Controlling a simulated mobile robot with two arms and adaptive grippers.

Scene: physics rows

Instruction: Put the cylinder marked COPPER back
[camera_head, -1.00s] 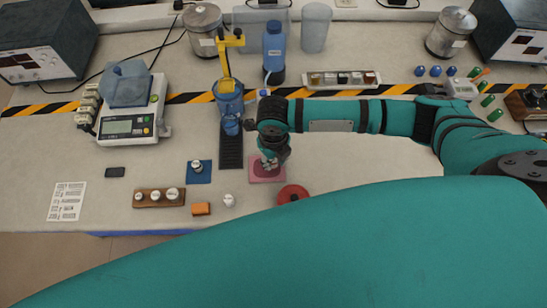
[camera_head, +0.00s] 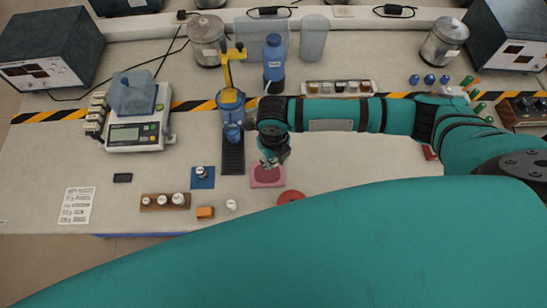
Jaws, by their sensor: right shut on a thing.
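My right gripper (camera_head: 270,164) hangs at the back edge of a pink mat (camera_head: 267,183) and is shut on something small. The held thing is mostly hidden by the fingers, and no marking on it can be read. The mat's front part is bare, with a darker patch in its middle. A pale tray (camera_head: 312,90) at the back holds a row of several small dark, coloured and light pieces; their labels are too small to read. I cannot tell which piece is marked COPPER. My left gripper is not in view.
A blue mat (camera_head: 202,184) with a small weight, an orange block (camera_head: 205,213), a white knob-like piece (camera_head: 231,205) and a red disc (camera_head: 291,197) lie nearby. A blue-and-yellow stand (camera_head: 231,100) and blue bottle (camera_head: 274,60) rise behind. A scale (camera_head: 135,135) stands left.

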